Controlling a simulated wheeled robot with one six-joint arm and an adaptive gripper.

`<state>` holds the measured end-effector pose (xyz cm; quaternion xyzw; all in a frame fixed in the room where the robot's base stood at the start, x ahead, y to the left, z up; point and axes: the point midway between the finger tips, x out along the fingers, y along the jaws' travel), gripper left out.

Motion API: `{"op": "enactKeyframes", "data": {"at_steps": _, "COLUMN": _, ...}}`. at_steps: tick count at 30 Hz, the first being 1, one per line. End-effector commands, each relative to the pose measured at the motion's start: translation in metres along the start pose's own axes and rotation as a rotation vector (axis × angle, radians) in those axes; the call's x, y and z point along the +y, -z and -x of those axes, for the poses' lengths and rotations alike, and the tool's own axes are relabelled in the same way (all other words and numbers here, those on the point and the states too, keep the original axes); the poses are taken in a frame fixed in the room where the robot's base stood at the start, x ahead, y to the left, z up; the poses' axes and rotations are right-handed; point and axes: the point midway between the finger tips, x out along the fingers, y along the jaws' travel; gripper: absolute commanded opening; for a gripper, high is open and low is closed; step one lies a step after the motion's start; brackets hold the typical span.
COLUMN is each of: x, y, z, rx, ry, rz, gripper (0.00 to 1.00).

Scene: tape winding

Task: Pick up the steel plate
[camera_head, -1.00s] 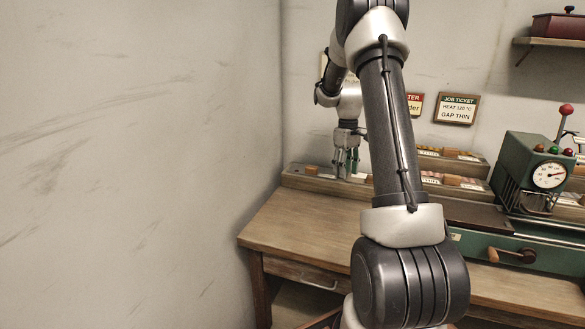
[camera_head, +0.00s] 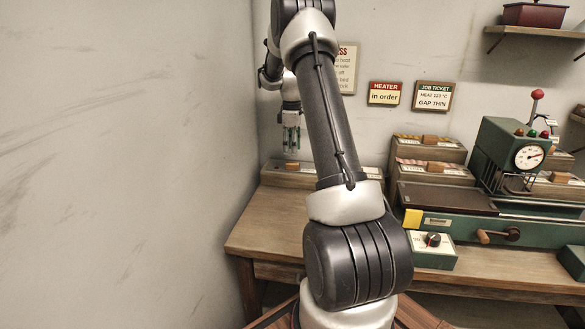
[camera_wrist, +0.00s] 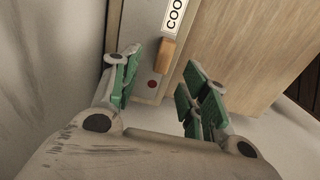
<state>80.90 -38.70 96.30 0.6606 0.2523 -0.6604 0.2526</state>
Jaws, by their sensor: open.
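No steel plate stands out clearly in either view. A pale grey flat strip (camera_wrist: 150,68) with a red dot lies below my gripper in the wrist view; I cannot tell whether it is the plate or part of the holder under it. My gripper (camera_wrist: 160,84) is open and empty, its green-padded fingers on either side of this strip and apart from it. In the head view my gripper (camera_head: 291,146) hangs pointing down just above the low wooden holder (camera_head: 312,180) at the table's back left, near the wall.
A small wooden block (camera_wrist: 165,55) and a label reading "COO" (camera_wrist: 174,17) sit by the strip. The wall (camera_head: 130,150) is close on the left. A green machine (camera_head: 510,150), stepped racks (camera_head: 430,172) and a control box (camera_head: 433,252) occupy the right. The table's front left (camera_head: 270,222) is clear.

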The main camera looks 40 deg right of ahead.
Motion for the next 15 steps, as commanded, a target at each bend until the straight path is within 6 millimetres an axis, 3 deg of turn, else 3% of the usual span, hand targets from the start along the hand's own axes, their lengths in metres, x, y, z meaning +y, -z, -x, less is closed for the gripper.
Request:
{"op": "enactKeyframes", "data": {"at_steps": 12, "x": -0.006, "y": -0.003, "z": -0.06, "rx": -0.002, "ry": 0.003, "rz": -0.002, "gripper": 0.45}}
{"op": "enactKeyframes", "data": {"at_steps": 15, "x": -0.006, "y": -0.003, "z": -0.068, "rx": 0.0, "ry": 0.001, "rz": -0.002, "gripper": 0.45}}
